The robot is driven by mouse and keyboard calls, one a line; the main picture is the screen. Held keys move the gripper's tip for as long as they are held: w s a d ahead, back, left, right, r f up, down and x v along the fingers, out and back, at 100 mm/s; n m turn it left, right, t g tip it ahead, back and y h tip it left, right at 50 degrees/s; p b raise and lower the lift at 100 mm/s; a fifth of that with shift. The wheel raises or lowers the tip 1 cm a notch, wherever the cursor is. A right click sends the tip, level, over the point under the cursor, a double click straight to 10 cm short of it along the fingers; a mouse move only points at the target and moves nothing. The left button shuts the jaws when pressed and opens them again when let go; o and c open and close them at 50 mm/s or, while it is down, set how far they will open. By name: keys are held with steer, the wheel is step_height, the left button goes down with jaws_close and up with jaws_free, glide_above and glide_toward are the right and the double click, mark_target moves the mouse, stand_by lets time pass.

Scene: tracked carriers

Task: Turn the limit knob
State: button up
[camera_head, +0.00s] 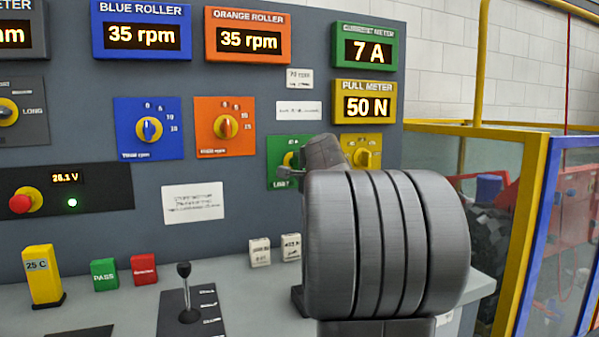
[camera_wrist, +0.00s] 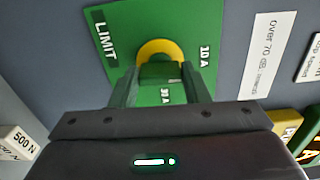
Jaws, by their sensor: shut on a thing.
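The limit knob (camera_wrist: 157,47), green with a yellow base, sits on a green plate (camera_wrist: 118,20) marked LIMIT and 10 A in the wrist view. My gripper (camera_wrist: 161,72) has one finger on each side of the knob's green grip and is shut on it. In the head view the green plate (camera_head: 275,176) is partly covered by my arm. The knob (camera_head: 288,158) shows only at its left edge there, and the contact is hidden. The green current meter (camera_head: 368,52) above reads 7 A.
A yellow knob (camera_head: 364,158) is close to the right of my gripper. Blue (camera_head: 149,129) and orange (camera_head: 226,126) roller knobs are to the left. A black lever (camera_head: 185,290) and several small blocks stand on the desk below. The pull meter (camera_head: 365,102) reads 50 N.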

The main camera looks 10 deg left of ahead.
stand_by(0.4)
steer(key=o, duration=1)
steer(key=shift+s, duration=0.1)
steer(key=v, duration=1.3)
steer(key=shift+s+d+b, duration=0.25)
steer(key=shift+b, duration=0.15)
